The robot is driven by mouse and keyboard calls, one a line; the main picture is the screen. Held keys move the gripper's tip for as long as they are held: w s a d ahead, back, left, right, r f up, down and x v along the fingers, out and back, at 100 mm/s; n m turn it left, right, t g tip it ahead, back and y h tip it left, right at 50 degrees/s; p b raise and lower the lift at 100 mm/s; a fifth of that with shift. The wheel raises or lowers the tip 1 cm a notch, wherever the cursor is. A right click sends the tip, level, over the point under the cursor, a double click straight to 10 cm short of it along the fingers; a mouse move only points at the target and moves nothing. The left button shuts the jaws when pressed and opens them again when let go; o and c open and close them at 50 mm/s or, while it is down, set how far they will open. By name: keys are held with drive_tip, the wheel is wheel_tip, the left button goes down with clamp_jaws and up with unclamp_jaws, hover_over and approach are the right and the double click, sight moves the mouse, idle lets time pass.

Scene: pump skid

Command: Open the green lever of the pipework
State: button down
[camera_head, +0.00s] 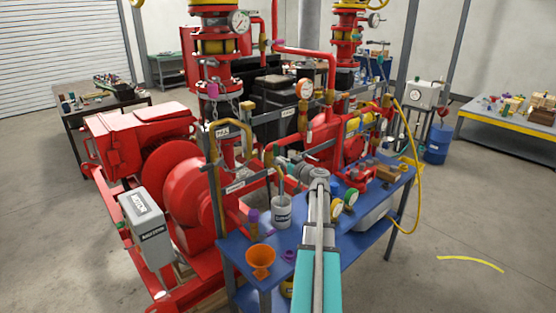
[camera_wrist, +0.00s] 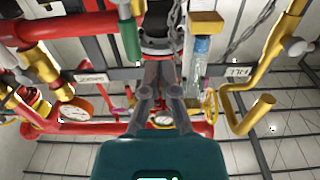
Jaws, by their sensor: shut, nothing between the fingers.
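A dark green handle (camera_wrist: 131,42), apparently the green lever, shows in the wrist view among the red pipes, just left of my fingertips. In the head view my arm reaches over the blue bench towards the pipework, and I cannot make out the lever there.
Red pipes (camera_wrist: 75,25), a gauge (camera_wrist: 76,110) and a yellow pipe (camera_wrist: 262,70) crowd round my gripper. In the head view a blue bench (camera_head: 345,240) carries an orange funnel (camera_head: 260,260) and a grey pot (camera_head: 282,212). The floor at the right is mostly clear.

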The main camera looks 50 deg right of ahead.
drive_tip(key=shift+s+a, duration=0.1)
drive_tip(key=shift+s, duration=0.6)
drive_tip(key=w+a+f+n+g+y, duration=0.1)
drive_tip(key=w+a+f+g+y, duration=0.2)
drive_tip(key=a, duration=0.9)
drive_tip(key=w+a+f+n+g+y, duration=0.1)
drive_tip(key=w+a+f+g+y, duration=0.3)
drive_tip(key=a, duration=0.8)
drive_tip(key=w+a+f+n+g, duration=0.15)
drive_tip(key=a+f, duration=0.25)
drive_tip(key=a, duration=0.8)
drive_tip(key=s+a+f+m+g+h, duration=0.1)
drive_tip(key=s+a+f+g+h, duration=0.1)
drive_tip(key=s+a, duration=0.5)
drive_tip(key=s+a+f+m+g+h, duration=0.1)
drive_tip(key=s+a+f+g+h, duration=0.2)
drive_tip(key=a, duration=1.2)
drive_tip(key=shift+s+f+g, duration=1.3)
drive_tip(key=shift+s+g, duration=0.95)
